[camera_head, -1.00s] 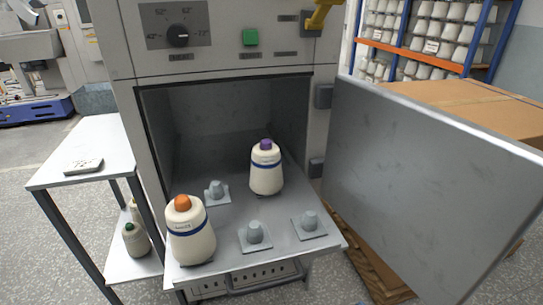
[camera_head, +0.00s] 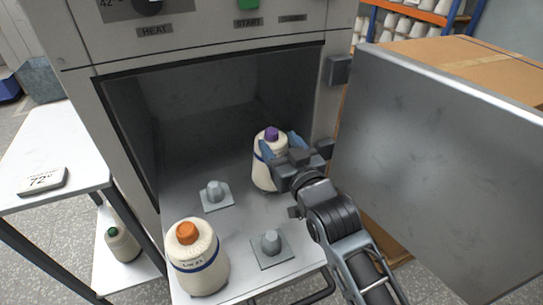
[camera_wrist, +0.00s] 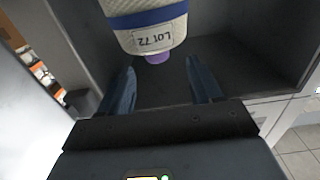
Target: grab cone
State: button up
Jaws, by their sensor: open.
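A cream cone with a purple tip (camera_head: 263,172) stands upright on the tray at the right, inside the oven mouth. In the wrist view this cone (camera_wrist: 150,22) appears upside down, with a blue band and a label reading LOT 72. My gripper (camera_head: 281,148) is open at its upper part, one blue finger to each side. In the wrist view the purple tip lies between the fingertips of my gripper (camera_wrist: 160,66); I cannot tell whether they touch the cone. A second cream cone with an orange tip (camera_head: 198,262) stands at the tray's front left.
The grey tray (camera_head: 222,240) has bare pegs (camera_head: 214,191) (camera_head: 270,242). The open metal door (camera_head: 440,150) blocks the right. A side table (camera_head: 70,150) holds a card reading 72 (camera_head: 43,181); a green-tipped cone (camera_head: 122,246) stands on its lower shelf.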

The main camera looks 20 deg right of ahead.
aim_at(274, 136)
jog(key=w, duration=0.6)
jog(key=shift+d+f+p, duration=0.2)
jog(key=shift+p, duration=0.2)
grip_shut()
dwell(0.4)
